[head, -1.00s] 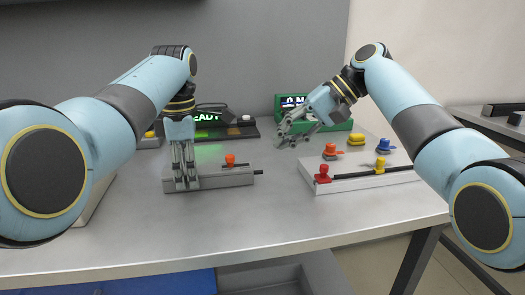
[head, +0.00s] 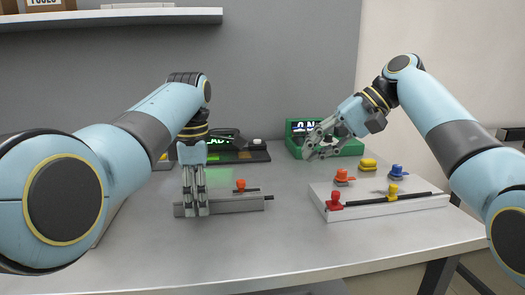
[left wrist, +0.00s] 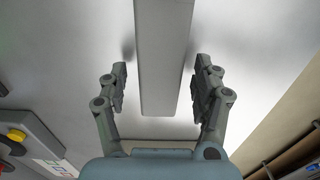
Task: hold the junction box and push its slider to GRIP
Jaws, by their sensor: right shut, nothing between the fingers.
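The junction box appears to be the long grey box (head: 235,204) lying on the table, with an orange slider knob (head: 240,185) on top and a dark rod at its right end. Any GRIP marking is too small to read. My left gripper (head: 195,212) points down at the left part of the box. In the left wrist view, its open fingers stand on either side of the grey box (left wrist: 163,60), with a gap on both sides. My right gripper (head: 309,156) is shut and empty, in the air right of the box.
A white panel (head: 400,207) with red, yellow, orange and blue knobs lies at the right. A green-framed display (head: 350,148) and a dark panel with a lit display (head: 256,155) stand at the back. The table front (head: 230,245) is clear.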

